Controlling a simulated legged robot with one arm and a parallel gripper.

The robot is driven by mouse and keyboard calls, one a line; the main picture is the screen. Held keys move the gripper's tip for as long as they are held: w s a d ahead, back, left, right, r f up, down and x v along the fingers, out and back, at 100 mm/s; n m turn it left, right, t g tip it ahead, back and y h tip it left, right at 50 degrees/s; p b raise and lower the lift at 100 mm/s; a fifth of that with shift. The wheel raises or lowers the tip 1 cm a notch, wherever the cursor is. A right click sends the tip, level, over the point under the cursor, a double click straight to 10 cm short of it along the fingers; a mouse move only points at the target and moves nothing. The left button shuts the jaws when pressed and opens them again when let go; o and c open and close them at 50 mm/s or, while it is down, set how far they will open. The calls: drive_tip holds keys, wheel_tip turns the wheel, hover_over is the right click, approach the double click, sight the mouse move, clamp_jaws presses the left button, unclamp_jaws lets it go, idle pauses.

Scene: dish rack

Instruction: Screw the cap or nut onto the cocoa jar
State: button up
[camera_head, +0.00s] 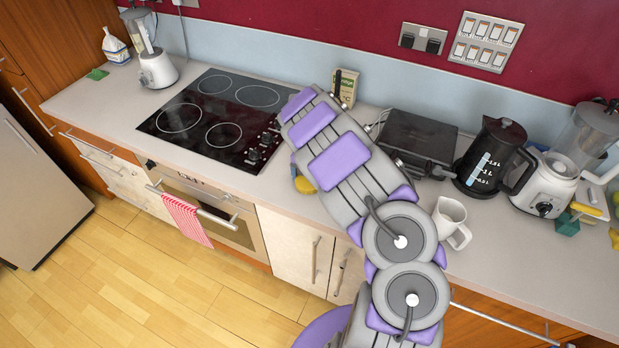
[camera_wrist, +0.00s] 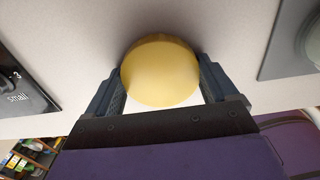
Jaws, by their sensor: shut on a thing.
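A round yellow lid-like piece (camera_wrist: 160,68) lies between the two dark fingers of my gripper (camera_wrist: 160,84) in the wrist view. The fingers are shut on its sides. I take it to be the cap; no label shows on it. A bit of yellow (camera_head: 305,185) also shows at the left edge of my arm in the head view, over the counter right of the hob. No cocoa jar can be made out for sure; whether one stands under the yellow piece is hidden. My arm hides most of the gripper in the head view.
The black hob (camera_head: 213,117) lies left of the arm. Behind the arm stand a small carton (camera_head: 347,88) and a dark grill (camera_head: 417,137). A black kettle (camera_head: 490,155), white jug (camera_head: 450,220) and blender (camera_head: 568,165) stand right. The front counter is fairly clear.

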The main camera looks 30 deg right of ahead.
drive_tip(key=shift+r+p, duration=0.75)
drive_tip(key=shift+r, duration=2.3)
drive_tip(key=shift+d, duration=0.1)
